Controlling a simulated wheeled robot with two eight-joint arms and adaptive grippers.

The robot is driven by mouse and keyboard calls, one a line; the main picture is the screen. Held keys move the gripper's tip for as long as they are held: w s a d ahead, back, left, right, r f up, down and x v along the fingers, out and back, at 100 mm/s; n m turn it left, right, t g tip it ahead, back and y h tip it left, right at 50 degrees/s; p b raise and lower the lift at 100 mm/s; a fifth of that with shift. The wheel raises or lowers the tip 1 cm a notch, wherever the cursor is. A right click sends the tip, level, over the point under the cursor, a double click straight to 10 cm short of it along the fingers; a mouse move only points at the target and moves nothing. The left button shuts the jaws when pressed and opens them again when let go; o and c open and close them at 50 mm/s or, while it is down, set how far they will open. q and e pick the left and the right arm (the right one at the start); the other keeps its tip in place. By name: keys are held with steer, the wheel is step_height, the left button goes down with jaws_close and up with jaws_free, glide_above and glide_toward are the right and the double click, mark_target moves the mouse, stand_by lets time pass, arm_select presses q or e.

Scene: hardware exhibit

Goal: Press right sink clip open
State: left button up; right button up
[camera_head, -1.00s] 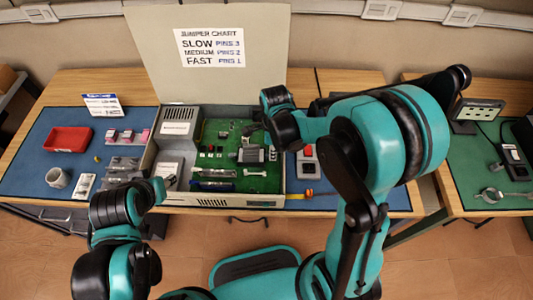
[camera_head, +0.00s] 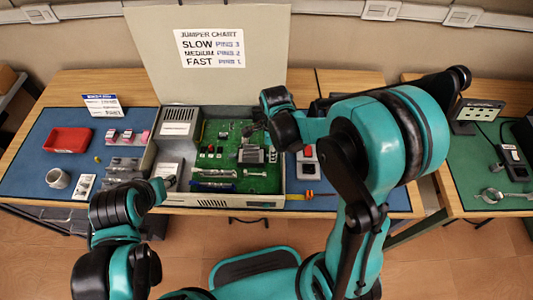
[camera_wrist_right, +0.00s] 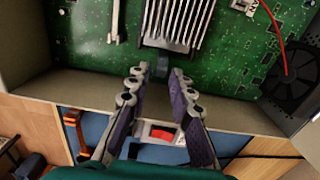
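The heat sink (camera_head: 250,155) is a grey finned block on the green circuit board inside the open case. It shows at the top of the right wrist view (camera_wrist_right: 180,22). A small dark tab, seemingly the right sink clip (camera_wrist_right: 162,66), is at its lower edge in that view, beyond and between my right fingertips. My right gripper (camera_wrist_right: 156,78) is open, with a gap between its two fingers and nothing held. In the head view the right gripper (camera_head: 256,127) is above the board, partly hidden by its arm. My left gripper (camera_head: 167,184) is at the case's front left; its fingers are unclear.
The case's right wall (camera_wrist_right: 75,90) runs below the board in the wrist view. A black fan (camera_wrist_right: 290,82) and a red wire are at the right there. A red tray (camera_head: 68,140) and a cup (camera_head: 57,179) stand on the mat at left. A jumper chart hangs behind.

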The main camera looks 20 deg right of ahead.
steer(key=shift+r+p, duration=2.65)
steer(key=shift+r, duration=0.85)
steer(key=s+d+r+n+t+b, duration=0.2)
steer(key=s+r+n+t, duration=0.5)
steer(key=n, duration=1.4)
step_height(320, 180, up, 3)
steer(key=s+d, duration=0.1)
steer(key=s, duration=0.2)
steer(key=shift+r, duration=0.2)
